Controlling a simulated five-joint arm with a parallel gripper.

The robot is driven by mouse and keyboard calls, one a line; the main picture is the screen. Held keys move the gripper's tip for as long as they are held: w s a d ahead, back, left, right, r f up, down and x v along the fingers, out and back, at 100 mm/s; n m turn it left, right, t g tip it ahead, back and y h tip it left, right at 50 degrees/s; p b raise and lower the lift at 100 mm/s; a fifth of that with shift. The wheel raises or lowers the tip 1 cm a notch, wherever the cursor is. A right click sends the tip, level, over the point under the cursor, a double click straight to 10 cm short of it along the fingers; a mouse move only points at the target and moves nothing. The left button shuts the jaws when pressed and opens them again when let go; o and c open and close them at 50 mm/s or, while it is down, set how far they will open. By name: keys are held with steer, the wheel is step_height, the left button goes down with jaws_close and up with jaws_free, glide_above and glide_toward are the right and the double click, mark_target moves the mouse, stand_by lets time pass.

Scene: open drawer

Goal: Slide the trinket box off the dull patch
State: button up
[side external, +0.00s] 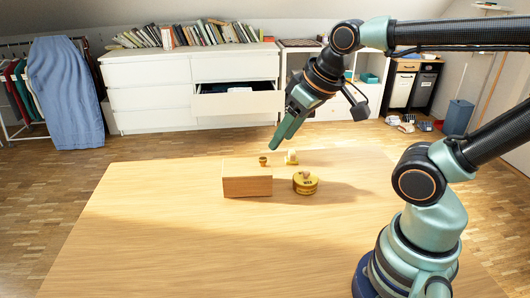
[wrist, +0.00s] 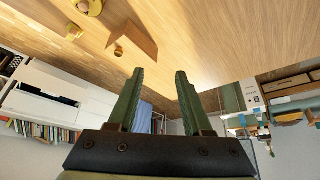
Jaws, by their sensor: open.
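My gripper (side external: 273,146) is open and empty, pointing down above the back of the table. Its two green fingers stand apart in the wrist view (wrist: 160,72). A round yellow tin (side external: 305,184) with dark lettering and a small knob on top is upright on the table, and may be the trinket box; it is partly cut off in the wrist view (wrist: 90,5). A wooden block-like box (side external: 247,185) stands left of it, with a brass knob or cup (side external: 263,161) at its back edge. I cannot make out a distinct dull patch.
A small yellow object (side external: 291,157) stands behind the tin. The table (side external: 150,230) is clear at the left and front. A white dresser (side external: 150,95) with an open drawer (side external: 238,104) stands beyond the table, on the floor.

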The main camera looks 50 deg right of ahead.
steer(key=shift+w, duration=0.1)
jaws_close()
steer(key=m+g, duration=0.6)
steer(key=m, duration=0.3)
glide_toward(247, 179)
steer(key=s+a+f, duration=0.1)
steer(key=s+a, duration=0.3)
steer(key=s, duration=0.1)
step_height(247, 179, down, 10)
steer(key=shift+w+d+f, duration=0.1)
steer(key=shift+w+d, duration=0.05)
steer(key=shift+w+d+r, duration=0.2)
steer(key=shift+w+d, duration=0.8)
steer(key=shift+w, duration=0.05)
steer(key=shift+w+d, duration=0.45)
steer(key=shift+w, duration=0.05)
